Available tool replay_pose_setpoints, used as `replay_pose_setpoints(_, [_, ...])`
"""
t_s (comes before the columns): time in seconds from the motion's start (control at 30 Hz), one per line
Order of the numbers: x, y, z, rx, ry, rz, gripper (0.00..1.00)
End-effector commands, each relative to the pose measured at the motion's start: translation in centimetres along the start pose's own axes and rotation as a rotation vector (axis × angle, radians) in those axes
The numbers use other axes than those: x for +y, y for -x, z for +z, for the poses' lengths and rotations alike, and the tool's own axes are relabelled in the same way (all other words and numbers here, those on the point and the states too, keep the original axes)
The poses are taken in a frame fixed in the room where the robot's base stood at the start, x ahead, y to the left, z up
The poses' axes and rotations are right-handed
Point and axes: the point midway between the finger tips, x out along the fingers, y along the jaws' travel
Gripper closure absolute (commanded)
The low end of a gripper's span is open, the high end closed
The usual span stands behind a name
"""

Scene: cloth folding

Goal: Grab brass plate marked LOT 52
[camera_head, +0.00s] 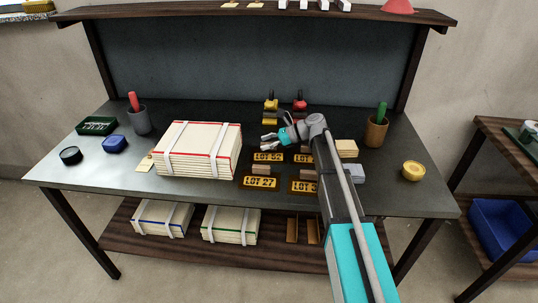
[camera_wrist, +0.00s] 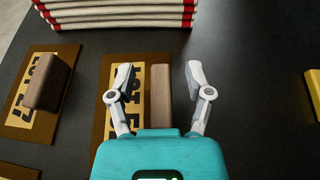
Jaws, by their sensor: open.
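The plate marked LOT 52 (camera_head: 268,157) lies flat on the grey table, with yellow lettering panel on a dark backing. In the wrist view the middle plate (camera_wrist: 132,100) shows "LOT 5", its last digit partly hidden by a finger. A brown block (camera_wrist: 160,95) stands along its right side. My gripper (camera_wrist: 159,75) is open above this plate, its two fingers on either side of the block. In the head view my gripper (camera_head: 268,143) is just beyond the LOT 52 lettering. I cannot tell its exact height.
The LOT 27 plate (camera_head: 260,182) lies nearer the front edge, and another LOT plate (camera_head: 304,187) lies to its right. A strapped stack of cream cloth or paper (camera_head: 198,150) stands left. Yellow and red stamps (camera_head: 270,110) stand behind. A brown cup (camera_head: 376,131) stands right.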

Motion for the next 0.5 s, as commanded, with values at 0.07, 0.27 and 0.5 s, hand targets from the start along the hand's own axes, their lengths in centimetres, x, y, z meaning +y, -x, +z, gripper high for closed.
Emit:
replay_pose_setpoints(0.07, [-0.05, -0.90, -0.13, 0.000, 0.000, 0.000, 0.34])
replay_pose_setpoints(0.27, [-0.04, -1.56, 0.02, 0.000, 0.000, 0.000, 0.34])
replay_pose_setpoints(0.5, [-0.09, -1.41, 0.00, 0.000, -0.001, -0.002, 0.34])
